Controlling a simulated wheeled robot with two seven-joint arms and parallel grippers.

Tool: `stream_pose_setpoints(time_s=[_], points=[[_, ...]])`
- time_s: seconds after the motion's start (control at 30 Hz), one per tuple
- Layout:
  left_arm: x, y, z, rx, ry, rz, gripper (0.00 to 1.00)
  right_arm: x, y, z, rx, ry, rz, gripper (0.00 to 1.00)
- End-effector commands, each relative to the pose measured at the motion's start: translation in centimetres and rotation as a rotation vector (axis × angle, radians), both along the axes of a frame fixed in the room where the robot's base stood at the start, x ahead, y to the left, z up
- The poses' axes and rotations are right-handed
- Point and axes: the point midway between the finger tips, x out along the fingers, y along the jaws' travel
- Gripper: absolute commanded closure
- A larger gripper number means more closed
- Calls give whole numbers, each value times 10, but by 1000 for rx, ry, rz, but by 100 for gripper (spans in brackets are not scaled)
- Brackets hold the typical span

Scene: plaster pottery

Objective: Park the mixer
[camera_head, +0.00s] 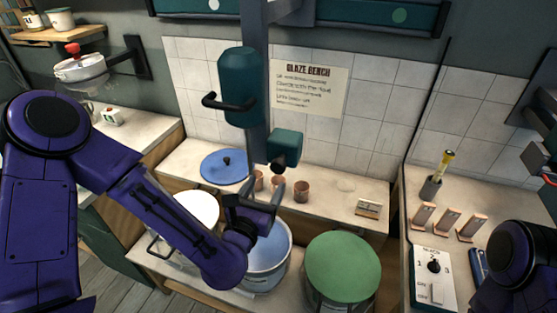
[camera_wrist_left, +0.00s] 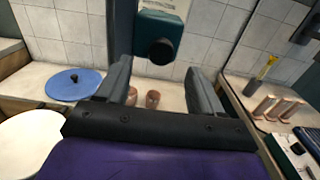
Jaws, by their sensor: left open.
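The mixer is a teal motor body (camera_head: 241,75) with a black handle (camera_head: 218,104) on a grey upright post above the glaze bench. A smaller teal block with a dark round end (camera_head: 285,148) sits lower on the post; it also shows ahead in the left wrist view (camera_wrist_left: 160,30). My left gripper (camera_head: 262,190) is open and empty, below this block and over the blue-filled bucket (camera_head: 270,250). In the wrist view its fingers (camera_wrist_left: 160,85) stand apart with nothing between them touching. The lower post is partly hidden behind my gripper. My right gripper is out of view; only its arm shows.
A green-lidded bucket (camera_head: 342,268) stands right of the blue one, a white-topped bucket (camera_head: 198,208) left. A blue lid (camera_head: 224,167) and small brown cups (camera_head: 301,191) are on the bench. The right counter holds a switch box (camera_head: 433,278) and upright tiles (camera_head: 447,220).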

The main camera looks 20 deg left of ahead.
Motion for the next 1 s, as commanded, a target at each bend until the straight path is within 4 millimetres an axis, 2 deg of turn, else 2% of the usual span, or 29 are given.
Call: stream_pose_setpoints(time_s=[0.03, 0.1, 0.43, 0.47, 0.5, 0.7, 0.83, 1.0], points=[[4, 1, -12, 3, -4, 6, 33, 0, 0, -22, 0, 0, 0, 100], [9, 1, -15, 8, -5, 10, 33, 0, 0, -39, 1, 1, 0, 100], [21, -1, -14, -3, -1, -7, 33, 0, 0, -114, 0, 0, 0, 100], [23, -2, -10, -3, 0, -12, 33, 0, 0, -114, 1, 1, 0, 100], [36, -2, 2, 3, 6, -9, 33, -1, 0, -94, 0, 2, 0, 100], [80, -4, 0, 3, 8, -10, 33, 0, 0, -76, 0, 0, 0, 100], [95, -5, -1, 3, 7, -10, 33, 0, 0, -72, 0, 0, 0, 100], [100, -5, -4, 2, 7, -11, 33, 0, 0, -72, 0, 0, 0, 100]])
